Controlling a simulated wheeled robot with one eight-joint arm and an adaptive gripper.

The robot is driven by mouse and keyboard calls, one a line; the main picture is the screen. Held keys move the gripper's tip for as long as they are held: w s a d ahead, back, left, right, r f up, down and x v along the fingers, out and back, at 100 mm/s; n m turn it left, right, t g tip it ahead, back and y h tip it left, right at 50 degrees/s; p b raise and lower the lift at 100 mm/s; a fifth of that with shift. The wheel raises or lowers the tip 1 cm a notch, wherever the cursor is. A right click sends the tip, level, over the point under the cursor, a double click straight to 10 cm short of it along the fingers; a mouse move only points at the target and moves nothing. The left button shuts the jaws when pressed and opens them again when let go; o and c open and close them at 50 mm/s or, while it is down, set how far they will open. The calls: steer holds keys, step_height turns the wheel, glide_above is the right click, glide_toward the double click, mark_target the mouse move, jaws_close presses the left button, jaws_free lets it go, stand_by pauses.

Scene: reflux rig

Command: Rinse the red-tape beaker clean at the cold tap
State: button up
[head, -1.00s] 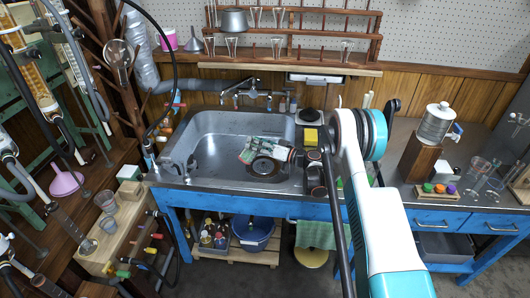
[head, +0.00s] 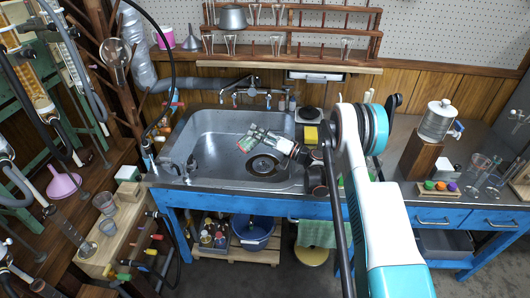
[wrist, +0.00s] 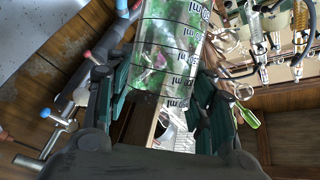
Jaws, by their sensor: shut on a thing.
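My gripper (head: 256,140) hangs over the metal sink (head: 215,118), tilted, with its fingers toward the left. In the wrist view my gripper (wrist: 158,95) is shut on a clear glass beaker (wrist: 172,45) with black ml graduations, one finger on each side. The beaker lies at a slant and its marks read upside down; green and pink show through the glass. The tap (head: 247,87) stands at the sink's back edge. The wrist view shows a blue-tipped lever (wrist: 57,121) and a red-tipped lever (wrist: 92,57) at the left.
The drain (head: 262,166) shows below my gripper. A yellow sponge (head: 311,136) and a hot plate (head: 308,115) lie right of the sink. A glassware shelf (head: 300,52) hangs above. The wooden rack with hoses (head: 125,95) stands at the left.

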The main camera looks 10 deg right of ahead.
steer(key=shift+w+d+r+m+t, duration=0.15)
steer(key=shift+r+m+t, duration=0.35)
steer(key=shift+r+m, duration=0.3)
steer(key=shift+s+d+r+m+t, duration=0.1)
steer(key=shift+r+m+t, duration=0.4)
steer(key=shift+r+m, duration=0.3)
stand_by(0.3)
steer(key=shift+w+d+r+m+t, duration=0.1)
steer(key=shift+d+r+m+t, duration=0.15)
steer(key=shift+r+m+t, duration=0.45)
stand_by(0.5)
